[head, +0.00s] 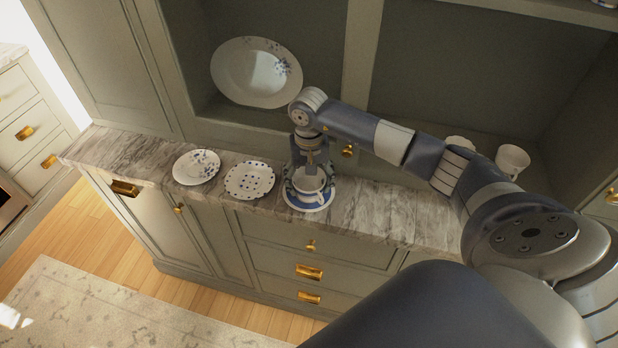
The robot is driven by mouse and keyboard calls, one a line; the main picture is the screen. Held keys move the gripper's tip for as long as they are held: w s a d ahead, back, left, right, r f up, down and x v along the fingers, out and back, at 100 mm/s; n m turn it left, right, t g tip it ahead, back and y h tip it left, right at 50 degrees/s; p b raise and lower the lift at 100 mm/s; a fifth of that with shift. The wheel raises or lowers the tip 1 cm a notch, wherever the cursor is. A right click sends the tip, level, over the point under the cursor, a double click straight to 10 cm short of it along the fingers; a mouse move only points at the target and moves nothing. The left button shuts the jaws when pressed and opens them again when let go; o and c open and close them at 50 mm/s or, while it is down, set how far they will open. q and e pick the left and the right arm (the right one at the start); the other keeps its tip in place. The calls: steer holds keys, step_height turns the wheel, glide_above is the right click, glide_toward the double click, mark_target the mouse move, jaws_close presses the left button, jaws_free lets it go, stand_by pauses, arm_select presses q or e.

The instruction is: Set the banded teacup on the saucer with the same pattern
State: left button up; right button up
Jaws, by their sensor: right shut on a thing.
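My right gripper (308,180) points down at the counter and is shut on a pale teacup (312,187). The teacup is upright over the blue-banded saucer (303,206), which has a broad blue ring and a white rim. I cannot tell whether the cup's base touches the saucer. The gripper hides part of the cup, so its band is hard to make out. To the left on the counter are a scallop-edged saucer with blue dots (250,180) and a saucer with blue flowers (190,170). Both are empty. My left gripper is not in view.
The saucers stand on a grey marble counter (390,215) above cabinet drawers. A large floral plate (250,70) leans in the shelf behind. A white cup (513,160) stands at the right, with another pale item partly hidden by my arm. Counter right of the banded saucer is clear.

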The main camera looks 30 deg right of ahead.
steer(key=shift+f, duration=0.1)
steer(key=shift+f+b, duration=0.1)
steer(key=shift+b, duration=0.2)
steer(key=o, duration=1.2)
steer(key=shift+r, duration=0.3)
step_height(320, 180, up, 12)
steer(key=b, duration=0.4)
steer(key=shift+f, duration=0.1)
